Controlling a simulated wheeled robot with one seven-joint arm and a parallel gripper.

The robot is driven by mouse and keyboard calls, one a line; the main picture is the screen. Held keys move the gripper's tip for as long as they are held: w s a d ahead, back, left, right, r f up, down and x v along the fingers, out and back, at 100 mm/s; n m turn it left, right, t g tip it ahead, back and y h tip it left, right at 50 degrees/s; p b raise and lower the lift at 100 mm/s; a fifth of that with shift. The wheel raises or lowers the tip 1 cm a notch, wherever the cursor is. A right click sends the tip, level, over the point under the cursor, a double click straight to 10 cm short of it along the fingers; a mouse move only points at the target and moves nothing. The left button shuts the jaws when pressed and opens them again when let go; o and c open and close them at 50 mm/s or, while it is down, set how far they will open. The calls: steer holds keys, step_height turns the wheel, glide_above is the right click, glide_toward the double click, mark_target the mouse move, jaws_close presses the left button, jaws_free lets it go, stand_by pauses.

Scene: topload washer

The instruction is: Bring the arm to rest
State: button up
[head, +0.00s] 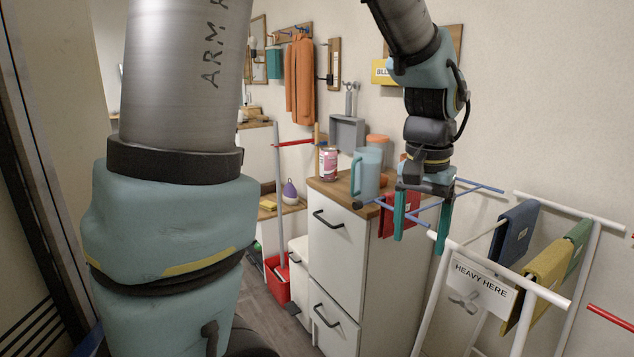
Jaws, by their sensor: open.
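My gripper (422,222) hangs at the end of my arm, right of the middle in the head view. My large upper arm link fills the left of the view.
A blue pitcher (366,174) and a can (328,161) stand on the cabinet (338,255). The rack holds blue, yellow and green cloths and a "HEAVY HERE" sign (480,282). A red bucket (277,279) stands on the floor. An orange garment (300,78) hangs at the back.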

steer(key=w+a+f+n, duration=0.1)
steer(key=a+f+n, duration=0.2)
steer(key=a, duration=0.9)
steer(key=w+a+f+n+t+p, duration=0.1)
steer(key=a+f+n, duration=0.2)
steer(key=a, duration=0.9)
steer(key=shift+w+n, duration=0.3)
